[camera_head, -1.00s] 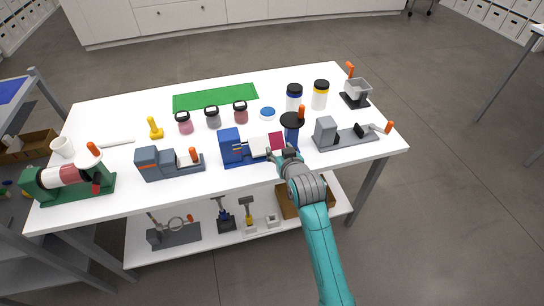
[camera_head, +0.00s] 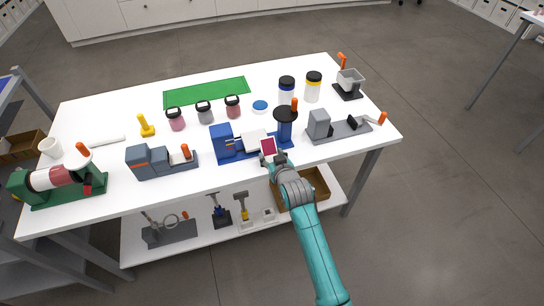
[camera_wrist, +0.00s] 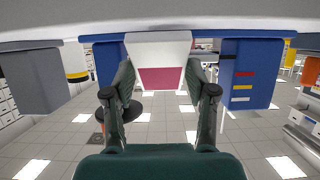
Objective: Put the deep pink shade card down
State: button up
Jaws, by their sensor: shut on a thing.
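The deep pink shade card (camera_head: 268,146) has a pale border. It is tilted at the front of the blue machine (camera_head: 222,142), near the table's front edge. My gripper (camera_head: 272,158) is shut on the card from the near side. In the wrist view the card's pink face (camera_wrist: 160,79) shows between my two fingers (camera_wrist: 160,92), with white above it. The fingers look close to the card's sides. Whether the card touches the blue machine or the white block behind it is not clear.
A blue post with a dark round top (camera_head: 285,118) stands just right of the card. A grey machine (camera_head: 319,124) is further right, another (camera_head: 150,160) to the left. Several jars stand behind. A green mat (camera_head: 205,92) lies at the back, with bare white table around it.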

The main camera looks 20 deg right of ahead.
jog(key=shift+f, duration=0.15)
jog(key=o, duration=0.9)
jog(key=v, duration=1.2)
jog(key=shift+s, duration=0.1)
